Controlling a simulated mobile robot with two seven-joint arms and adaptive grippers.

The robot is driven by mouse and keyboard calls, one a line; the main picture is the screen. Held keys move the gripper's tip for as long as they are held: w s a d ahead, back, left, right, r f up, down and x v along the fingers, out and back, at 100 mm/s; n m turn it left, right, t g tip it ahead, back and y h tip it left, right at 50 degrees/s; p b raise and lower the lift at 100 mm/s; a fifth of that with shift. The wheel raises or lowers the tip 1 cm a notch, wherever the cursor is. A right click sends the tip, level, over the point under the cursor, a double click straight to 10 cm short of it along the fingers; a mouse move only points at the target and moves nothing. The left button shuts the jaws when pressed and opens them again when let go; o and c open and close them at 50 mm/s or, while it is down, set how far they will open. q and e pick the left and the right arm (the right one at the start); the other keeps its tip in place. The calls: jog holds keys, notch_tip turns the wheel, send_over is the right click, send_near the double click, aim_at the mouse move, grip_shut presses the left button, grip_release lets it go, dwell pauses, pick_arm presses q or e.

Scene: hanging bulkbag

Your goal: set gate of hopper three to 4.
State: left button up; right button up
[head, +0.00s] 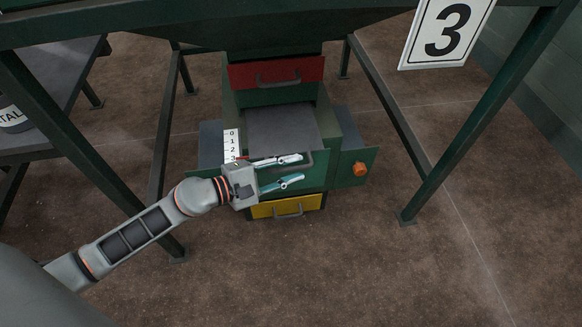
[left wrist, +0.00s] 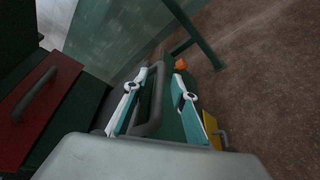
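The number 3 sign (head: 446,31) hangs at the upper right of the hopper. The gate of hopper three is a grey plate (head: 283,128) pulled partly out, with a green front (head: 338,170). A white scale (head: 231,143) at its left shows 0 to 3; its lower end is hidden by my gripper, and I cannot tell the exact reading. My left gripper (head: 301,168) is at the gate front with its fingers apart. In the left wrist view, the dark gate handle (left wrist: 152,108) lies between the open fingers, closer to the left one. My right gripper is not in view.
A red-fronted gate (head: 276,72) is above and a yellow-fronted one (head: 287,207) below. An orange knob (head: 360,169) sits on the right of the green front. Green frame legs (head: 480,115) stand on both sides. A grey table (head: 50,80) is at the left. The floor in front is clear.

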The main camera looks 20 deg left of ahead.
pick_arm(q)
grip_shut()
jog(key=shift+s+d, duration=0.65)
jog(key=shift+s, duration=0.25)
grip_release()
jog(key=shift+s, duration=0.1)
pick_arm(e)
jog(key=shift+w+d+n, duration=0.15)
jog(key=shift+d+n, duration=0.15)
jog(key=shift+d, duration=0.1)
pick_arm(q)
jog(key=shift+a, duration=0.1)
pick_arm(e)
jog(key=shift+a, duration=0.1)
